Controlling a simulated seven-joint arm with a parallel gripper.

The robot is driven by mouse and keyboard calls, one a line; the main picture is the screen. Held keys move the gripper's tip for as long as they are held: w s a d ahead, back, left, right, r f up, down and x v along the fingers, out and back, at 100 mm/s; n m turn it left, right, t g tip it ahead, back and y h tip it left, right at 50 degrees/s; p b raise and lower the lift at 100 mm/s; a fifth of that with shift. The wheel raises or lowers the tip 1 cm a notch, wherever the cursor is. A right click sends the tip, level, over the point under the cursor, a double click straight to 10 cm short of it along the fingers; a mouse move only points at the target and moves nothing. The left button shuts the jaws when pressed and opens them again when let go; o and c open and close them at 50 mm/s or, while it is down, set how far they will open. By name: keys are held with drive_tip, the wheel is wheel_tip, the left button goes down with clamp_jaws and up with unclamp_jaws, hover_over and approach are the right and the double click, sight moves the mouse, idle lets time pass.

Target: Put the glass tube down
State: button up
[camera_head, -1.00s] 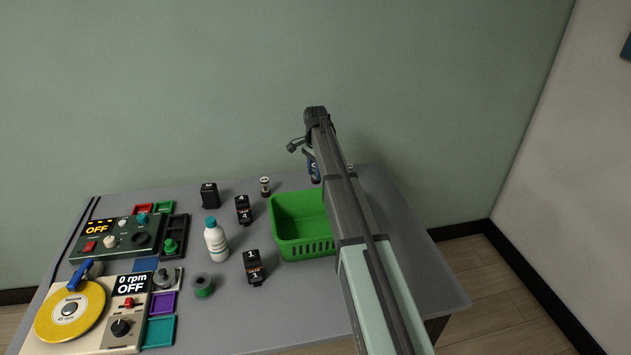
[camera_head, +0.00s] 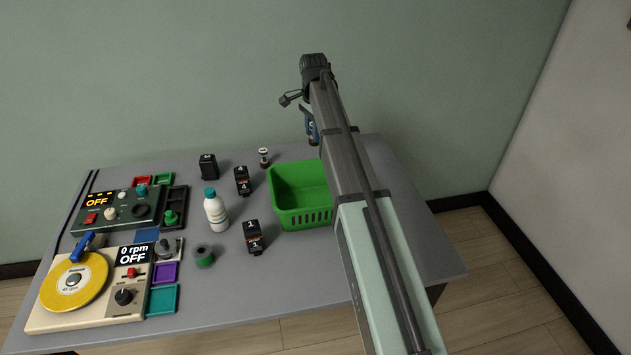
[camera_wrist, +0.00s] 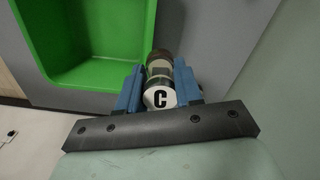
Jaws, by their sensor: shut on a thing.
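The glass tube (camera_wrist: 159,72) is held between the blue fingers of my gripper (camera_wrist: 157,80) in the wrist view. It has a brown far end and a white near cap marked "C". In the head view my gripper (camera_head: 311,126) is near the table's back edge, right of the green basket, mostly hidden behind my own arm. A similar small tube (camera_head: 264,157) stands upright on the table, left of the basket.
The green basket (camera_head: 300,215) looks empty; it also shows in the wrist view (camera_wrist: 90,75). Black boxes, a white bottle (camera_head: 215,211) and a green-and-grey ring (camera_head: 204,256) stand to its left. Devices fill the table's left side. The grey table (camera_head: 330,270) is clear in front of the basket.

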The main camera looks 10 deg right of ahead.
drive_tip(key=m, duration=0.2)
hover_over(315, 194)
drive_tip(key=s+a, duration=0.1)
drive_tip(key=s, duration=0.4)
drive_tip(key=shift+s+f, duration=0.15)
drive_tip(key=shift+f, duration=7.5)
drive_tip(key=shift+f, duration=0.15)
drive_tip(key=o, duration=1)
drive_tip(key=shift+o, duration=0.2)
wheel_tip(315, 194, up, 12)
drive_tip(key=shift+r, duration=0.2)
